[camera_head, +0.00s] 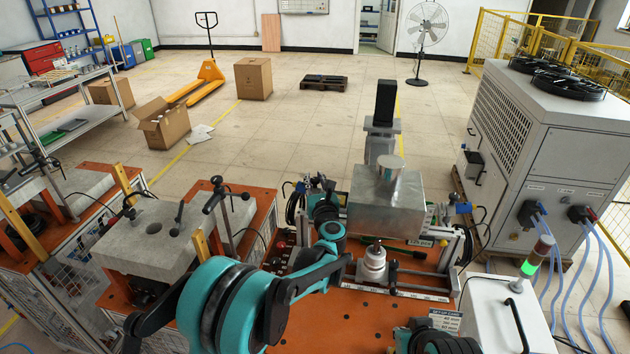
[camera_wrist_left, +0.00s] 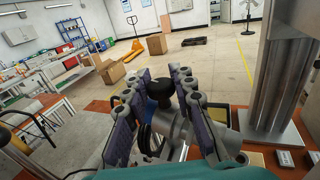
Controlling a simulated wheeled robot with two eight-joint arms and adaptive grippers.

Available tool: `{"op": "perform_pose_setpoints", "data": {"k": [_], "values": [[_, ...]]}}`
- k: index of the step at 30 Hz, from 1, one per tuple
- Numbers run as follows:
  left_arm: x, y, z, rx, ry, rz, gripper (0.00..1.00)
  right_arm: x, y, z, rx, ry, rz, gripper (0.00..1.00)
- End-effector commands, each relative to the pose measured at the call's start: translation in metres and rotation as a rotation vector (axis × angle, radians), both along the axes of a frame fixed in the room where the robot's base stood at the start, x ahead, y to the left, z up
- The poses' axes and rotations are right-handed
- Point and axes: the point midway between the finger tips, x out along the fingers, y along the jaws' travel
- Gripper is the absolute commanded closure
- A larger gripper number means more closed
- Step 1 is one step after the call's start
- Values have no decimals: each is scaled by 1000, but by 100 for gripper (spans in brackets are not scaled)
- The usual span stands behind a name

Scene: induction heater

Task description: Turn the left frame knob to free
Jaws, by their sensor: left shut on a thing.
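The left frame knob is a black round knob (camera_wrist_left: 160,88) on a grey metal fitting, in the middle of the left wrist view. My left gripper (camera_wrist_left: 160,98) has its two jointed fingers on either side of the knob and is shut on it. In the head view my left gripper (camera_head: 318,190) is at the left side of the metal machine block (camera_head: 385,205), and the arm and fingers largely hide the knob. The knob's turn setting cannot be read. My right gripper is not in view; only part of my right arm shows at the bottom right.
A silver cylinder (camera_head: 374,262) stands on the orange bench (camera_head: 395,305) in front of the block. A grey slab (camera_head: 160,235) with T-handles lies to the left. A white chiller (camera_head: 560,150) with blue hoses and a signal light (camera_head: 535,258) stand on the right.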

Motion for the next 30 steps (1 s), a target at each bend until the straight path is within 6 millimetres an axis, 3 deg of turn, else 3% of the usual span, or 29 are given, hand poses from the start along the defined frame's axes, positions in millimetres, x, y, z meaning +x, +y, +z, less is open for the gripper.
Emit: {"op": "perform_pose_setpoints", "data": {"k": [5,6,8,20,30], "values": [[0,0,0,0,0,-1,100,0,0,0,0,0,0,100],[0,0,0,0,0,-1,65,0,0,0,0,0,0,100],[0,0,0,0,0,-1,55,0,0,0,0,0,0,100],[0,0,4,0,0,-2,55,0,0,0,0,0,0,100],[0,0,65,0,0,-2,55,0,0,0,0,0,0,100]]}}
